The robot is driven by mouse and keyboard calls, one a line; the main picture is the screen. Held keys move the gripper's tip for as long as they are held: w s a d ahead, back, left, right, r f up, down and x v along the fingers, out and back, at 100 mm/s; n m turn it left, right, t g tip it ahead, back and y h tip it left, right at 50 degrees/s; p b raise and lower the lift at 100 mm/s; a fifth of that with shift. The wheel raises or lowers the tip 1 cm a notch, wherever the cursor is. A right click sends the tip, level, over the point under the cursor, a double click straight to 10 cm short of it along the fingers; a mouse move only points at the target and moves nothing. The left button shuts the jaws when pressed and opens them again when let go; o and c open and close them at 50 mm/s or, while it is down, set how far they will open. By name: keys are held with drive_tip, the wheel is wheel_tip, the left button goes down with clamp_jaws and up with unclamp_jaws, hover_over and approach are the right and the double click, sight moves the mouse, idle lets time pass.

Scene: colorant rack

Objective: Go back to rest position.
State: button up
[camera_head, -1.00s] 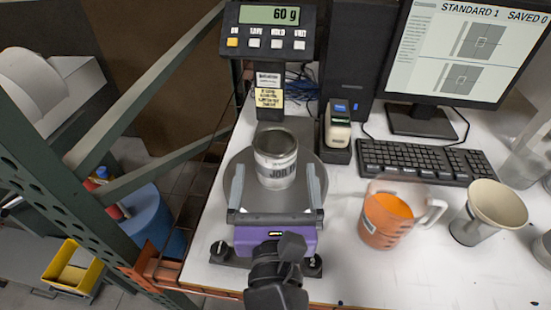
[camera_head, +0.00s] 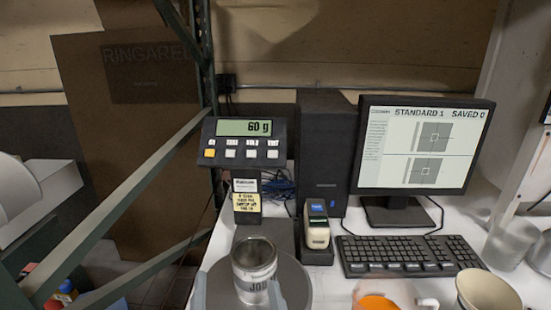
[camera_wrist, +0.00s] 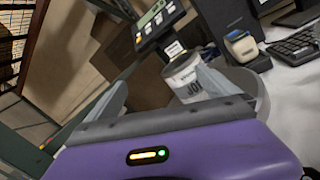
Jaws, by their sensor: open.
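A metal can (camera_head: 254,284) with a "JOB" label stands upright on the round pan (camera_head: 297,279) of the scale. The scale display (camera_head: 244,128) reads 60 g. My gripper (camera_wrist: 160,88) is open and empty. In the wrist view its two grey fingers are spread wide, and the can (camera_wrist: 184,72) shows beyond them, partly hidden by the right finger. In the head view only the fingertips (camera_head: 237,290) show at the bottom edge, either side of the can's picture. The rest of my gripper is out of that view.
A handheld device (camera_head: 316,228) sits in a dock beside the scale. A keyboard (camera_head: 409,256), monitor (camera_head: 420,145) and black tower (camera_head: 322,150) stand behind and right. An orange-filled jug (camera_head: 376,302) and a beige cup (camera_head: 487,291) are at lower right. Green rack bars (camera_head: 140,195) stand left.

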drive_tip(key=s+d+f+m+g+h, duration=0.1)
drive_tip(key=s+d+f+m, duration=0.4)
drive_tip(key=s+d+m, duration=0.3)
drive_tip(key=s+d+f+m+g+h, duration=0.1)
drive_tip(key=s+d+f+m, duration=0.4)
drive_tip(key=s+d+m, duration=0.4)
drive_tip(key=s+d+f+m+g+h, duration=0.1)
drive_tip(key=s+d+f+m, duration=0.4)
drive_tip(key=s+d+m, duration=0.3)
drive_tip(key=s+m, duration=0.4)
drive_tip(key=m, duration=0.4)
drive_tip(key=shift+d+g+h, duration=0.25)
drive_tip(key=shift+g+h, duration=0.05)
